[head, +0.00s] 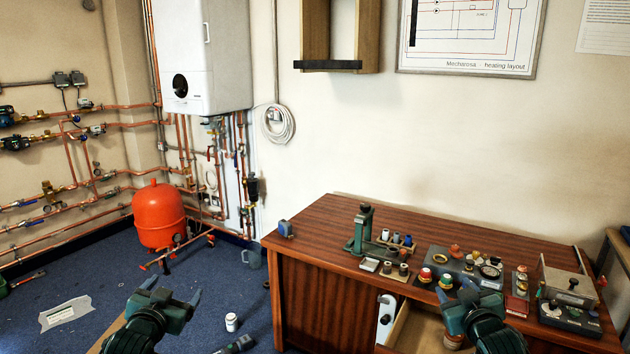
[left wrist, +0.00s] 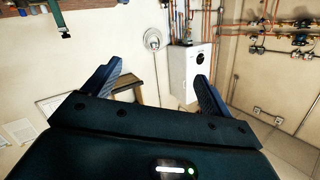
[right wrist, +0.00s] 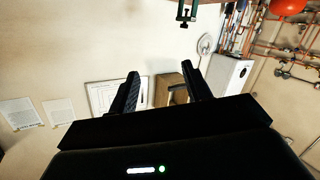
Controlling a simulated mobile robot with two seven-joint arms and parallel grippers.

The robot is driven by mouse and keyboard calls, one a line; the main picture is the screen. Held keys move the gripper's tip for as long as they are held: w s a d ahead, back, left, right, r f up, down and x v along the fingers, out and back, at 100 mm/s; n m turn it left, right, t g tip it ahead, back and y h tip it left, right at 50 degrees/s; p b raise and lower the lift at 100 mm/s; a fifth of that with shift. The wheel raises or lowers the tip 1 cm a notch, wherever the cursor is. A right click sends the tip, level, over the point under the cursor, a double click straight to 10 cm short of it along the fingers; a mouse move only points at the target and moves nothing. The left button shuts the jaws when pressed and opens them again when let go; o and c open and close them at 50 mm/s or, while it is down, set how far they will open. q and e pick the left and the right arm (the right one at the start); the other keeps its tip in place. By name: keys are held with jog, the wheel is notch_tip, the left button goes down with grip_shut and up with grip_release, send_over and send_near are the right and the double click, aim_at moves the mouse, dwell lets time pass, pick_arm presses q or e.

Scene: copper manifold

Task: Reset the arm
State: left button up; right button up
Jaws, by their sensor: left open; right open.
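My left gripper (head: 165,297) is low in the head view, left of the wooden desk and over the blue floor. Its fingers are spread and empty. In the left wrist view its two fingers (left wrist: 155,88) stand apart with only the room between them. My right gripper (head: 468,294) is in front of the desk's front edge, near the open drawer. In the right wrist view its fingers (right wrist: 166,90) are apart with nothing between them. The right gripper hides part of the desk front and some small items.
The desk (head: 310,238) carries a green press stand (head: 362,232), several small fittings and a metal box (head: 567,282). Its drawer (head: 415,330) is open. A red tank (head: 158,216) and copper pipes stand at the left. A white bottle (head: 231,322) is on the floor.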

pick_arm(q)
jog(key=s+d+f+g+h, duration=0.1)
jog(key=s+d+f+g, duration=0.1)
jog(key=s+d+f, duration=0.45)
jog(key=s+d+f+g+h, duration=0.1)
jog(key=s+d+f, duration=0.2)
jog(key=s+f, duration=0.6)
pick_arm(e)
jog(key=s+a+f+g+y, duration=0.1)
jog(key=s+a+f+g, duration=0.1)
jog(key=s+a+f, duration=0.45)
jog(key=s+a+f+g+y, duration=0.1)
jog(key=s+a+f, duration=0.2)
jog(key=s+f, duration=0.6)
pick_arm(q)
jog(key=s+d+f+g+h, duration=0.1)
jog(key=s+d, duration=0.2)
jog(key=s, duration=0.6)
jog(key=s+d+f+g+h, duration=0.1)
jog(key=s+d, duration=0.3)
jog(key=s, duration=0.6)
pick_arm(e)
jog(key=s+a+f+g+y, duration=0.1)
jog(key=s+a, duration=0.2)
jog(key=s, duration=0.6)
jog(key=s+a+f+g+y, duration=0.1)
jog(key=s+a, duration=0.3)
jog(key=s, duration=0.6)
